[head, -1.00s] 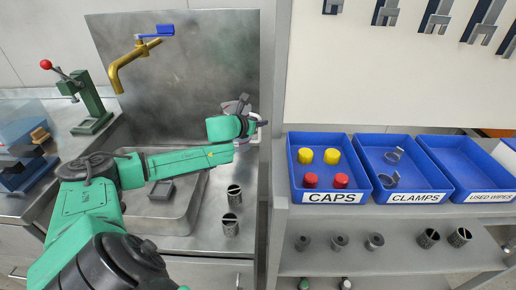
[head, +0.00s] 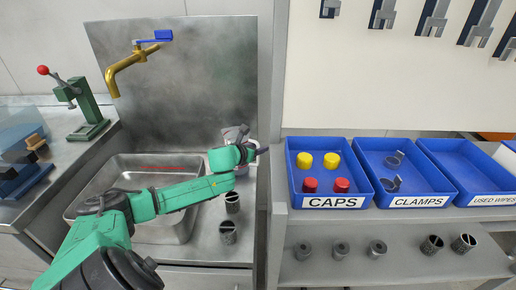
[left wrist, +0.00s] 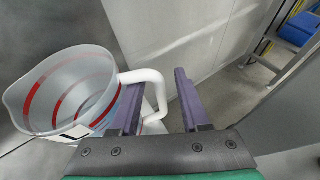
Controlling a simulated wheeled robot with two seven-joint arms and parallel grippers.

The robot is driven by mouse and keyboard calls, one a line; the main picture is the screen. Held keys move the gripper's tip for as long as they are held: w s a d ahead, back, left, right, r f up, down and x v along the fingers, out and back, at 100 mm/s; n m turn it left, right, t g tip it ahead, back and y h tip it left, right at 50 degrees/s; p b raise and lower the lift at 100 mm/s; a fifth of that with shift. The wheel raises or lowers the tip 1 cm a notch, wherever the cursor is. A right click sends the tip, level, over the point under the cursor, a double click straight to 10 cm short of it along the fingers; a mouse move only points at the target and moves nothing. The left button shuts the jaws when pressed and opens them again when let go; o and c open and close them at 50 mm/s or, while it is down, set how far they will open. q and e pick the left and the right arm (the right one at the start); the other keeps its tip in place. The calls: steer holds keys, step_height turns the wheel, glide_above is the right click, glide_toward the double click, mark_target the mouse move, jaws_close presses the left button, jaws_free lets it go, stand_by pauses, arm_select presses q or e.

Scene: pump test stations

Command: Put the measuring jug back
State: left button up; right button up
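The measuring jug (left wrist: 68,95) is clear with red bands and a white handle (left wrist: 157,84). It fills the left of the left wrist view, upright but seen tilted. My left gripper (left wrist: 158,90) is open, with one purple finger on each side of the handle. I cannot tell whether either finger touches it. In the head view my left gripper (head: 256,150) is at the right end of the sink counter, and it and the arm hide most of the jug (head: 235,134). My right gripper is in neither view.
A steel sink (head: 182,228) lies under my left arm, with a brass tap (head: 125,70) above. Two dark cylinders (head: 230,218) stand on the counter near the arm. Right of a post are blue bins of caps (head: 320,203) and clamps (head: 415,202). A green press (head: 88,105) stands left.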

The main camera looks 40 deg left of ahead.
arm_select(q)
steer(key=shift+s, duration=0.1)
steer(key=p+v, duration=0.5)
steer(key=v, duration=0.7)
steer(key=shift+p, duration=0.35)
